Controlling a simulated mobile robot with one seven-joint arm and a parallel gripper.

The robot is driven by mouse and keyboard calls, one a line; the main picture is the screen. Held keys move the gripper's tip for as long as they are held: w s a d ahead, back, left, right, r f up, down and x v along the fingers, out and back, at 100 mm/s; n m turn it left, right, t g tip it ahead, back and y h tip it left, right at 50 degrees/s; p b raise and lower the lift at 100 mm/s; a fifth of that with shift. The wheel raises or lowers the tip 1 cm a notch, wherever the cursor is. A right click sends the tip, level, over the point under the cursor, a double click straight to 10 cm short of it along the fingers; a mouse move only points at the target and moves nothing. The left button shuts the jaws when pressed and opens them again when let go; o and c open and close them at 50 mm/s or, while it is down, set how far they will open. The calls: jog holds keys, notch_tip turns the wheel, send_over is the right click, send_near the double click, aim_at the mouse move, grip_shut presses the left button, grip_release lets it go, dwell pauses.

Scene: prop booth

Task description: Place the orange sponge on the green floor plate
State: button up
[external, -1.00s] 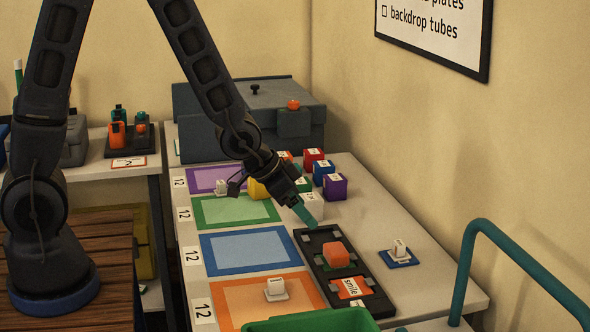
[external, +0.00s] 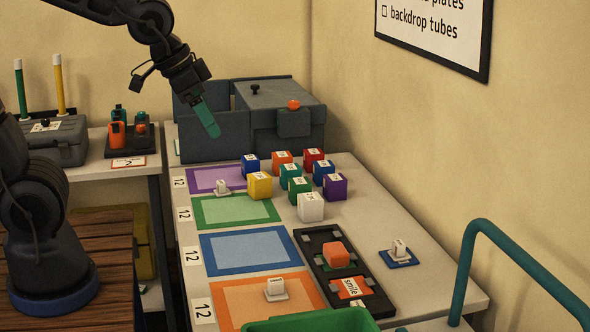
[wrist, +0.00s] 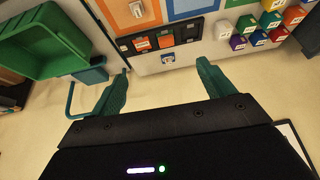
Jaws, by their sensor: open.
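The orange sponge (external: 336,254) sits in a black tray (external: 303,243) on the white table. It also shows, small, in the wrist view (wrist: 166,41). The green floor plate (external: 236,211) lies flat at the table's left side, between the purple and blue plates; its surface looks bare. My gripper (external: 209,122) hangs in the air over the back left of the table, near the grey box, well away from the sponge. In the wrist view its two teal fingers (wrist: 163,70) are spread apart with nothing between them.
Several coloured cubes (external: 297,185) stand right of the green plate. A grey box (external: 285,105) is at the back. A green bin (external: 312,322) and teal rail (external: 466,262) are at the front.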

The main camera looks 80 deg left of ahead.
jog(key=s+r, duration=0.4)
jog(key=s, duration=0.7)
jog(key=shift+d+r+g, duration=0.3)
jog(key=shift+d+g, duration=0.1)
jog(key=shift+d, duration=0.05)
